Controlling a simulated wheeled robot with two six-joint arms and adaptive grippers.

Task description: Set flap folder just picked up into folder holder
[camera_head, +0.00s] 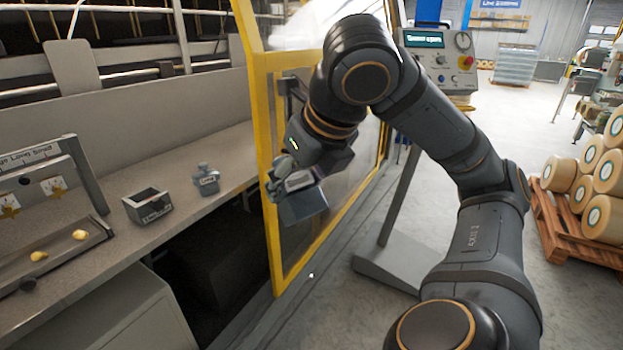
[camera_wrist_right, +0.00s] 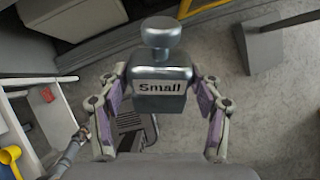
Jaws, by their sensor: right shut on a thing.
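My right gripper (camera_head: 283,183) is shut on the flap folder, a grey block with a round knob. In the right wrist view the folder (camera_wrist_right: 159,88) sits between the two fingers, knob at the top, with "Small" on its face. In the head view the held folder (camera_head: 303,206) hangs beside the yellow frame, off the counter. A small open-topped grey box (camera_head: 148,206), which looks like the folder holder, stands on the counter to the left; it looks empty and its label is too small to read. My left gripper is not in view.
A similar knobbed grey block (camera_head: 207,180) stands on the counter right of the box. A fixture with yellow pieces (camera_head: 52,222) is at the left. The yellow-framed clear guard (camera_head: 264,170) stands close to my right gripper. A control panel (camera_head: 440,62) is behind my arm.

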